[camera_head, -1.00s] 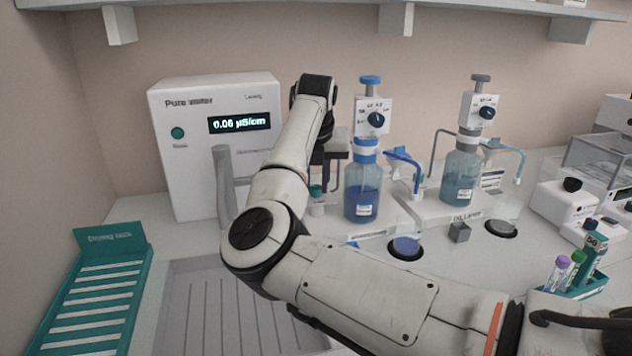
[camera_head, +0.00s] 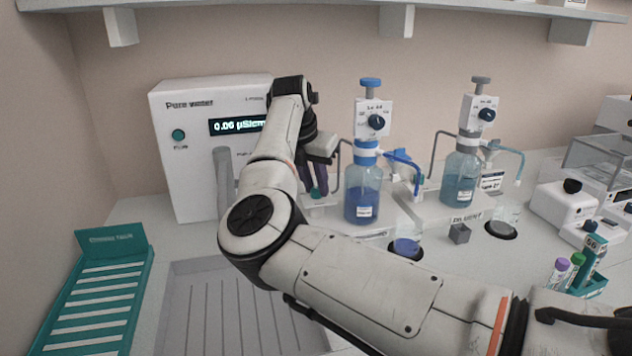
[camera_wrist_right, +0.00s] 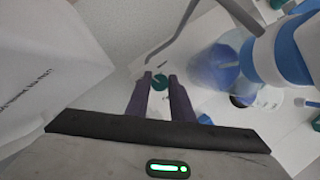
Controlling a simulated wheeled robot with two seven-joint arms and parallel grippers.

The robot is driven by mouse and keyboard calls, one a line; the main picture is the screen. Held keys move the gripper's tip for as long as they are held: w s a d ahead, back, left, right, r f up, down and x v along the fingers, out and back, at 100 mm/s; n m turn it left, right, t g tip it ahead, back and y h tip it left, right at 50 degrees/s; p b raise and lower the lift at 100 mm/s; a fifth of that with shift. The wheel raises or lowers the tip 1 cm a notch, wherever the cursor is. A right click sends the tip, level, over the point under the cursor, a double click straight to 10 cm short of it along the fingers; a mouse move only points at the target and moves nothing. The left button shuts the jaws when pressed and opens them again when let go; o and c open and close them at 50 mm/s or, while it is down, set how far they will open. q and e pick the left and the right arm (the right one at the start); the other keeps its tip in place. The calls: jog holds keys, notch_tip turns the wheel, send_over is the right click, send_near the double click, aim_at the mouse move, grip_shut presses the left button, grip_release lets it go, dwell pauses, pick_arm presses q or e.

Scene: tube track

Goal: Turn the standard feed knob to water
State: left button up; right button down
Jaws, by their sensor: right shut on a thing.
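Two dispenser bottles stand behind my right arm. The blue-liquid bottle (camera_head: 362,200) has a white panel with a dark blue knob (camera_head: 377,122). The teal-liquid bottle (camera_head: 459,188) has a similar panel and dark knob (camera_head: 487,115). The panel lettering is too small to read, so I cannot tell which is the standard feed knob or what each points at. My right gripper (camera_head: 314,191) points down left of the blue bottle, away from both knobs. Its dark purple fingers are shut on a small teal-capped vial (camera_wrist_right: 160,82). My left gripper is not in view.
A pure water unit (camera_head: 180,190) with a lit display stands behind the arm at left. A teal drying rack (camera_head: 112,240) is at front left, beside a grey ribbed tray (camera_head: 185,300). A shelf hangs above.

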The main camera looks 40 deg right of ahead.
jog(key=m+g+p, duration=0.1)
jog(key=m, duration=0.1)
jog(key=m+p, duration=0.1)
jog(key=m, duration=0.1)
jog(key=shift+w+r+g, duration=0.1)
jog(key=shift+r+g, duration=0.1)
jog(key=shift+g, duration=0.2)
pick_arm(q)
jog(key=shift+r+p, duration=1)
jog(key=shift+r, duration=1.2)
pick_arm(e)
jog(key=shift+w+f+m+g, duration=0.1)
jog(key=shift+m+g, duration=0.5)
jog(key=shift+m, duration=1.3)
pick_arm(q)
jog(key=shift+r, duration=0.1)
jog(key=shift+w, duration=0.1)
pick_arm(e)
jog(key=c, duration=1.5)
grip_release()
jog(key=shift+c, duration=0.2)
jog(key=shift+f, duration=0.1)
